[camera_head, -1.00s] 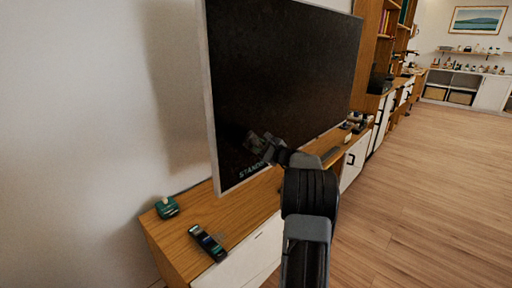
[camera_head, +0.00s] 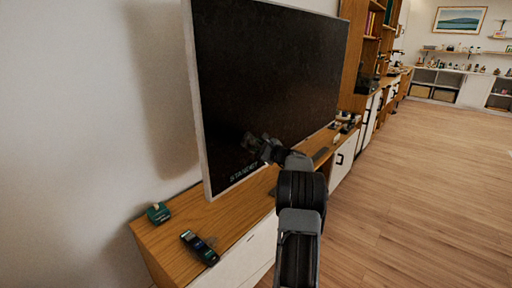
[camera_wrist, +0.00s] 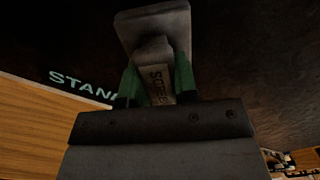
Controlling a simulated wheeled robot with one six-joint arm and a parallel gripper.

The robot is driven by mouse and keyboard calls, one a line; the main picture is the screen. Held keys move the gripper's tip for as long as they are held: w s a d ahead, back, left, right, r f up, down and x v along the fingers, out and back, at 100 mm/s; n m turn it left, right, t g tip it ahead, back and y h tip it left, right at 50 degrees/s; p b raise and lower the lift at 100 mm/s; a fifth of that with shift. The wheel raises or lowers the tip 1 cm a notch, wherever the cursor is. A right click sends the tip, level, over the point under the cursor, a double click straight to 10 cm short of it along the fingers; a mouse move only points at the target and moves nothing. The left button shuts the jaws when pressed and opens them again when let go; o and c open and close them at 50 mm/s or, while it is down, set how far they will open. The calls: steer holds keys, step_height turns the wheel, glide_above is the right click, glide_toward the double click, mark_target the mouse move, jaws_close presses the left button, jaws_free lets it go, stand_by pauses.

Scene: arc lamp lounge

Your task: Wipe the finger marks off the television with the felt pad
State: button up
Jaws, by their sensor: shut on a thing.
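The television (camera_head: 265,75) stands on a wooden cabinet, its dark screen facing right, with pale standby lettering low on the screen. My gripper (camera_head: 264,148) is in front of the lower part of the screen. In the wrist view my gripper (camera_wrist: 155,90) is shut, its green fingers on the grip of the felt pad (camera_wrist: 152,22), a grey block with lettering on its stem. The pad's face is turned to the screen (camera_wrist: 240,50); I cannot tell whether it touches. No finger marks can be made out clearly.
On the cabinet top (camera_head: 185,218), a green object (camera_head: 158,212) and a dark remote-like object (camera_head: 199,246) lie near the left end. Small items (camera_head: 346,120) stand at its far end. Shelving stands beyond. The wooden floor (camera_head: 400,200) at right is clear.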

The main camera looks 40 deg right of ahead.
steer(key=shift+s+d+b, duration=0.15)
steer(key=shift+s+b, duration=0.2)
steer(key=shift+s, duration=0.65)
steer(key=shift+s+d+b, duration=0.2)
steer(key=shift+s+b, duration=0.1)
steer(key=shift+s, duration=0.65)
steer(key=shift+s+d+b, duration=0.15)
steer(key=shift+s+b, duration=0.2)
steer(key=shift+s, duration=0.65)
steer(key=shift+s, duration=0.15)
steer(key=shift+s+d+b, duration=0.25)
steer(key=shift+s+b, duration=0.2)
steer(key=shift+s, duration=0.85)
